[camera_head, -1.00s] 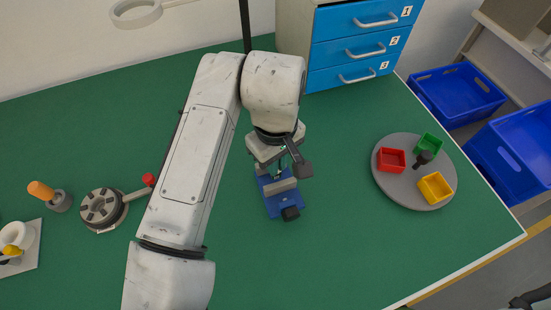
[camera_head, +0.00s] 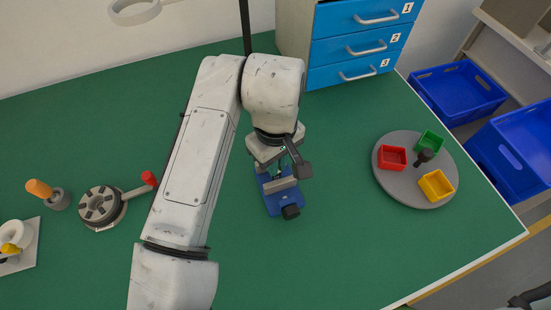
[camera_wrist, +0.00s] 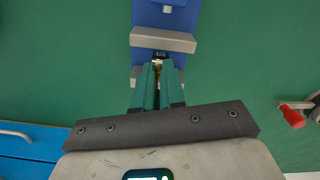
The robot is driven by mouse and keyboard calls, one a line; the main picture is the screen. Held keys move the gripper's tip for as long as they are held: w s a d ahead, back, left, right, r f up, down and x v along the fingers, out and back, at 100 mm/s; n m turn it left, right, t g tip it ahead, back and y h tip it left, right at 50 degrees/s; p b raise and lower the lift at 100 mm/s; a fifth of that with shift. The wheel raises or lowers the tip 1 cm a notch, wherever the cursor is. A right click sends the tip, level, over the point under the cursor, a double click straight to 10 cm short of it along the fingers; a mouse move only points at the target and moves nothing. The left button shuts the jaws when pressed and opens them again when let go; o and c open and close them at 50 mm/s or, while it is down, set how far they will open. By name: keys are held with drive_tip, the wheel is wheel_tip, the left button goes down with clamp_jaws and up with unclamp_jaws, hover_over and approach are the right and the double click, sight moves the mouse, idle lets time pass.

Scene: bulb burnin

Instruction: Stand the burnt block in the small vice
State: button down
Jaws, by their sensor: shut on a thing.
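The small vice (camera_head: 279,201) is blue with pale grey jaws and a black knob, and stands on the green bench under my gripper (camera_head: 282,170). In the wrist view the vice (camera_wrist: 181,17) is at the top, with one grey jaw (camera_wrist: 163,40) across the picture and the other largely behind my fingers. My gripper (camera_wrist: 157,68) has green fingers close together, shut on a small piece at their tips. Only a dark and tan bit of this burnt block (camera_wrist: 158,65) shows, at the gap between the jaws. I cannot tell whether it touches the vice.
A grey turntable (camera_head: 403,187) with red, green and yellow trays stands at the right. Blue drawers (camera_head: 360,45) stand at the back. A round grey fixture (camera_head: 101,207) with a red-ended lever and an orange-handled tool (camera_head: 40,189) are at the left. The front bench is clear.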

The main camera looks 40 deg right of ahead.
drive_tip(key=shift+f, duration=0.3)
idle(0.4)
drive_tip(key=c, duration=1.1)
unclamp_jaws()
drive_tip(key=shift+c, duration=0.2)
wheel_tip(320, 180, up, 11)
drive_tip(key=shift+p, duration=0.45)
drive_tip(key=shift+f, duration=0.15)
